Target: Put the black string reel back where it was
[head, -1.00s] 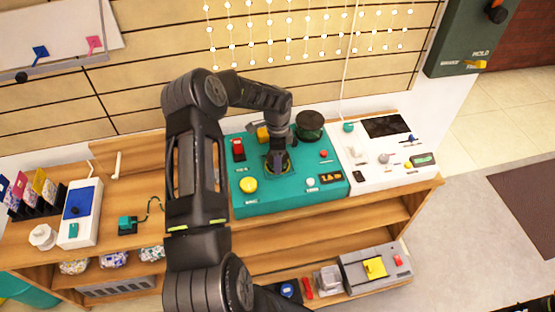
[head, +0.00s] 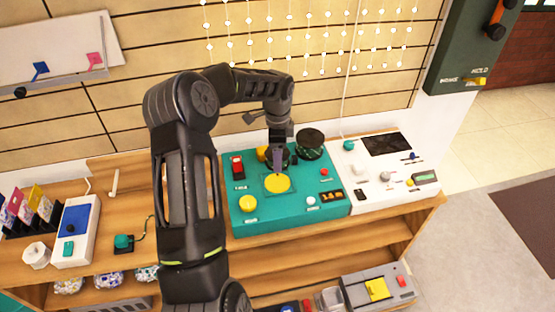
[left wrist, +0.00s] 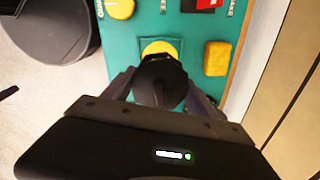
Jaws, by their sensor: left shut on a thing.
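My left gripper (head: 279,157) is shut on a small dark round thing, which looks like the black string reel (left wrist: 160,82). In the left wrist view the reel sits between the fingers, seen from above. It hangs over the teal machine (head: 240,217), just behind a yellow disc (head: 277,183) on the machine's top. In the left wrist view it partly covers this disc (left wrist: 158,48). In the head view the gripper hides much of the reel, and its exact height above the machine is unclear. My right gripper is not in view.
A larger dark cylinder (head: 310,140) stands at the machine's back right, close to the gripper. A yellow block (head: 262,154), a red switch (head: 237,165) and a yellow button (head: 248,203) surround the disc. A white console (head: 370,203) adjoins on the right. The slatted wall is behind.

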